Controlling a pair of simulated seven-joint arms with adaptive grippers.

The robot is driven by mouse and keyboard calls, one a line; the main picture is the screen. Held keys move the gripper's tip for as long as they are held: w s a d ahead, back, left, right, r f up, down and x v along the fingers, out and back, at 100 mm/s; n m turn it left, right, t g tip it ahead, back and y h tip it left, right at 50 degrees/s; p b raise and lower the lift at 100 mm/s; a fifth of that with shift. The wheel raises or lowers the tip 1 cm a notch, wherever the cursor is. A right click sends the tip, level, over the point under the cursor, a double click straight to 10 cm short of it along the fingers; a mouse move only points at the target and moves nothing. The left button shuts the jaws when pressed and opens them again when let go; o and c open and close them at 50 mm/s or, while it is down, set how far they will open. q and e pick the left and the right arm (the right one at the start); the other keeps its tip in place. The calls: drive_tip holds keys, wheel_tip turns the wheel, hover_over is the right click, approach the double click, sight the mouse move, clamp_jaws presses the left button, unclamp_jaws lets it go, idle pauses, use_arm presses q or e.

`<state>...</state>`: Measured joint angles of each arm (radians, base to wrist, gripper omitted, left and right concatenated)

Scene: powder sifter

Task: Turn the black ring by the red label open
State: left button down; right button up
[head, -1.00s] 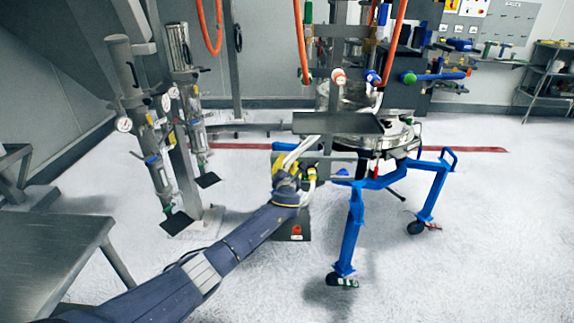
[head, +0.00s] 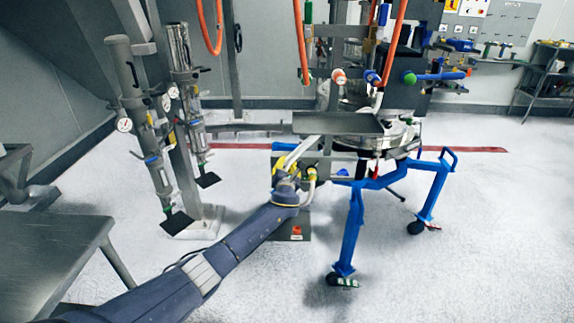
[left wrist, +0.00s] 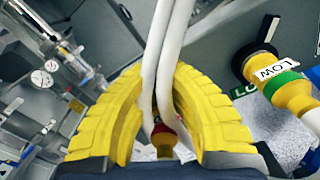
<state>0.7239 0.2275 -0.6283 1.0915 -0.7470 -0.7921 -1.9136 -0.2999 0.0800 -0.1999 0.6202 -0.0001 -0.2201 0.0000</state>
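My left gripper (left wrist: 160,75) shows two curved yellow fingers in the left wrist view, with pale hoses running between them toward the top. A fitting with a red band (left wrist: 183,131) shows partly in the gap between the fingers; the fingers and hoses hide most of it. I cannot make out a black ring there, nor whether the fingers touch anything.
A blue wheeled frame (head: 352,225) stands right of my left arm under the round metal vessel (head: 403,133). Gauged cylinders (head: 150,160) stand on the left. A grey metal table (head: 50,262) is at the lower left. The floor at lower right is clear.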

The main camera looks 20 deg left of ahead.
sight(276, 160)
use_arm(q)
drive_tip(key=n, duration=0.2)
drive_tip(key=a+n, duration=0.1)
drive_tip(key=shift+s+a+r, duration=0.1)
drive_tip(key=shift+s+r, duration=0.05)
drive_tip(key=shift+r, duration=0.1)
drive_tip(key=n, duration=0.2)
drive_tip(key=a+n, duration=0.1)
drive_tip(key=shift+s+a+n, duration=0.15)
drive_tip(key=shift+n, duration=0.25)
drive_tip(key=shift+s+a+f+n, duration=0.15)
drive_tip(key=shift+a+n, duration=0.3)
drive_tip(key=shift+n, duration=0.7)
drive_tip(key=shift+s+a+f+n, duration=0.1)
drive_tip(key=shift+a+n, duration=0.3)
drive_tip(key=shift+n, duration=0.75)
drive_tip(key=c, duration=1.5)
unclamp_jaws()
drive_tip(key=shift+s+f, duration=0.1)
drive_tip(key=v, duration=1.1)
drive_tip(key=shift+s+d, duration=0.15)
drive_tip(key=shift+s, duration=0.2)
